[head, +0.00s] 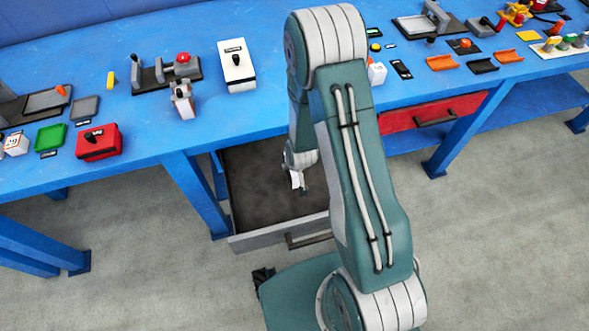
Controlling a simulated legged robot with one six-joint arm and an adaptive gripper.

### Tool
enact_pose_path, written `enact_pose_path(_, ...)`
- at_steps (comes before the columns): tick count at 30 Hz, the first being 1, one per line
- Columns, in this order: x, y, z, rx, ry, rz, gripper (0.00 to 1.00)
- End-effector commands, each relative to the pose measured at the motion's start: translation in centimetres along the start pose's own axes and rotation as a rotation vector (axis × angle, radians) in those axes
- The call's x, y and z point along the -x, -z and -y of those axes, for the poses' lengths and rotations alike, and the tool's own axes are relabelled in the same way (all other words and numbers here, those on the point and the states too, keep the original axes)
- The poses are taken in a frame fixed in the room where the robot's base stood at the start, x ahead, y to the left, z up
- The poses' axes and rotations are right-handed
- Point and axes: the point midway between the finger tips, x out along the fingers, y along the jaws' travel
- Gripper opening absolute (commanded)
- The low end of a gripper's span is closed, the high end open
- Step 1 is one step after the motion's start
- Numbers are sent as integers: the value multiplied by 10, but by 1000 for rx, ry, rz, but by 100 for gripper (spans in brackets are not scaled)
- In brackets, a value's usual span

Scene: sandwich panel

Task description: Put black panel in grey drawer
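The grey drawer (278,237) is pulled out below the blue table, with its dark inside facing up. I see nothing lying in the part of it that shows. My gripper (299,186) hangs low over the right part of the drawer, partly hidden by my own arm. Its fingers are too small to tell whether they are open or shut, and I make out no panel in them. A dark grey flat panel (85,107) lies on the left of the table; I cannot tell whether it is the black panel. A green panel (50,137) lies beside it.
The blue table (140,130) carries a red box (99,143), a white box (237,65), a fixture with a red button (183,57) and several orange and black parts at right. A red drawer (432,112) is shut. A table leg (197,193) stands left of the grey drawer.

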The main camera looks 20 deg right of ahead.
Motion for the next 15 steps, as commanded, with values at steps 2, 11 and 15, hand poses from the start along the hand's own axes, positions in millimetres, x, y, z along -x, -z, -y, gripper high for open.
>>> enact_pose_path(2,-9,-3,-6,-2,0,4,6)
enact_pose_path(11,-34,-13,-5,-1,1,0,6)
enact_pose_path(15,-33,-12,-4,0,0,0,6)
